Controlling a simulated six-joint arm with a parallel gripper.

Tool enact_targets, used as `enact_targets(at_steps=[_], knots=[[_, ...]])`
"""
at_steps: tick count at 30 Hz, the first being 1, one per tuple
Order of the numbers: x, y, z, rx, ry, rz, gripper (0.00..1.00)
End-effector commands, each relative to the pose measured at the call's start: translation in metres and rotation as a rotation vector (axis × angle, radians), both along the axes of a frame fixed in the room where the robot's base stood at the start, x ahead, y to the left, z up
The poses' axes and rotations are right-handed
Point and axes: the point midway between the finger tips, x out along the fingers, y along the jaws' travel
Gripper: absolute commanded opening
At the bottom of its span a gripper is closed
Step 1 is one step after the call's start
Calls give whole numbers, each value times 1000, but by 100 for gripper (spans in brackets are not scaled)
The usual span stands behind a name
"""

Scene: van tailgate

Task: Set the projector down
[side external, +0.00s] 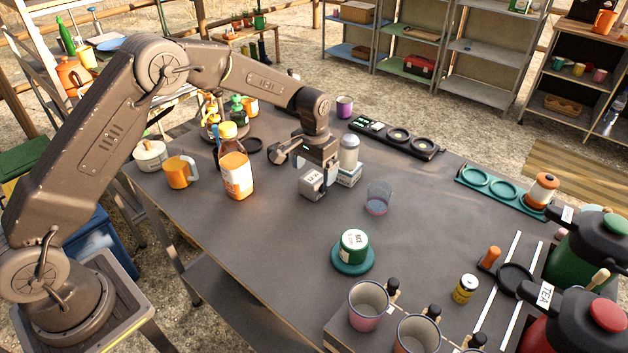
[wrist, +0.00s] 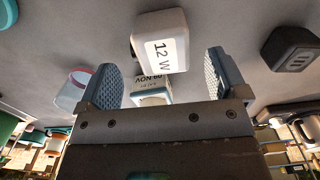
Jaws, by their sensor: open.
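A small white block with a "12 W" label (side external: 312,183), the likeliest projector though I cannot be sure, appears to rest on the dark table under my gripper (side external: 322,168). In the wrist view the block (wrist: 160,42) shows between and beyond the two blue-grey fingers. My gripper (wrist: 165,78) is open, with a gap between each finger and the block. A white and blue box marked "09 NOV" (wrist: 150,90) lies close by, partly hidden by the gripper body. In the side view this box (side external: 349,175) has a grey-white cylinder (side external: 348,153) above it.
A clear tumbler (side external: 378,199) stands to the right of the gripper. A dark slotted block (wrist: 290,47) lies right in the wrist view. An orange and white bottle (side external: 236,175) and an orange mug (side external: 180,171) stand left. The table is clear between tumbler and green tray (side external: 495,190).

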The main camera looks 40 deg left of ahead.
Motion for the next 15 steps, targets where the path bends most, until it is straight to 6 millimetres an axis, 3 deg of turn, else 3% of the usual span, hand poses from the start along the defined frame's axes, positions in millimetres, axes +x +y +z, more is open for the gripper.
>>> enact_targets(at_steps=[6,15], knots=[[1,0,46,0,-4,0,91],[0,0,72,0,-1,0,91]])
